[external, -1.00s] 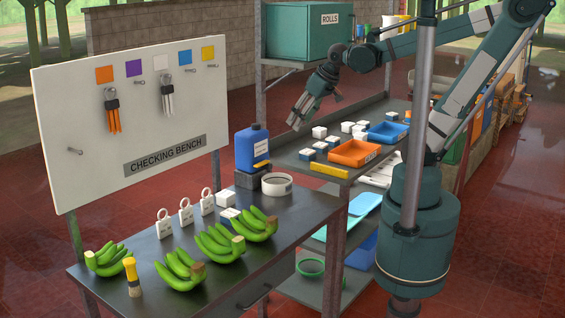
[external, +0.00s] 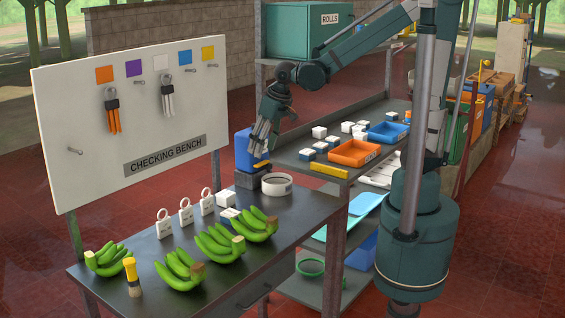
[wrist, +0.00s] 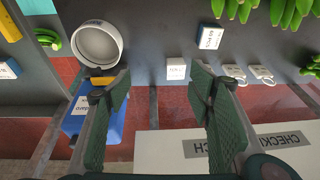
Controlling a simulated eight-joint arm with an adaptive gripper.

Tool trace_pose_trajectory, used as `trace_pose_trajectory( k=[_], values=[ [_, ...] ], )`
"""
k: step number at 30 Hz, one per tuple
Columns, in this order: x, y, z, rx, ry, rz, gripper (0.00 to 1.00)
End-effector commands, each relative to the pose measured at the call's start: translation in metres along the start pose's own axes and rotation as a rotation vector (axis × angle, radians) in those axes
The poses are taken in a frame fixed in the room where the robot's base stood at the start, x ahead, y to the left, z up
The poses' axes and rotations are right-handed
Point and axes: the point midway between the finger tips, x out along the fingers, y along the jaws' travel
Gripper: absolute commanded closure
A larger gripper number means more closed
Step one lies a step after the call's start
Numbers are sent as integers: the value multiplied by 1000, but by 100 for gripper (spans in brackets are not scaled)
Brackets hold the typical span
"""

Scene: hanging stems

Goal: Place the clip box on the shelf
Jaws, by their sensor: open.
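Two small boxes stand on the checking bench: a plain white one (external: 225,198) and a blue one with a white top (external: 229,214). Their labels are too small to read, so I cannot tell which is the clip box. In the wrist view the white box (wrist: 178,70) lies between and beyond my fingertips, and the blue-edged box (wrist: 210,37) is farther up. My gripper (external: 258,153) is open and empty, pointing down in front of the blue jug. Its spread fingers (wrist: 157,88) show in the wrist view. The shelf (external: 291,154) at right carries similar small boxes.
The blue jug (external: 243,148) is partly hidden by my gripper. A white roll (external: 277,185), padlock-shaped tags (external: 186,212), green banana bunches (external: 220,242) and a brush (external: 132,277) occupy the bench. Orange (external: 353,153) and blue (external: 388,132) trays sit on the shelf. The board (external: 130,110) stands behind.

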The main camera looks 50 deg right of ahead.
Motion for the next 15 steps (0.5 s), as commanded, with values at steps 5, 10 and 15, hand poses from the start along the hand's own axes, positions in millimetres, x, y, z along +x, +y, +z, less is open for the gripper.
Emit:
trace_pose_trajectory(
  k=[5,10,15],
  values=[
    [28,-28,-2,-3,-35,6,48],
    [54,-54,-2,-2,-67,14,48],
    [82,-80,1,-2,-98,26,48]
  ],
)
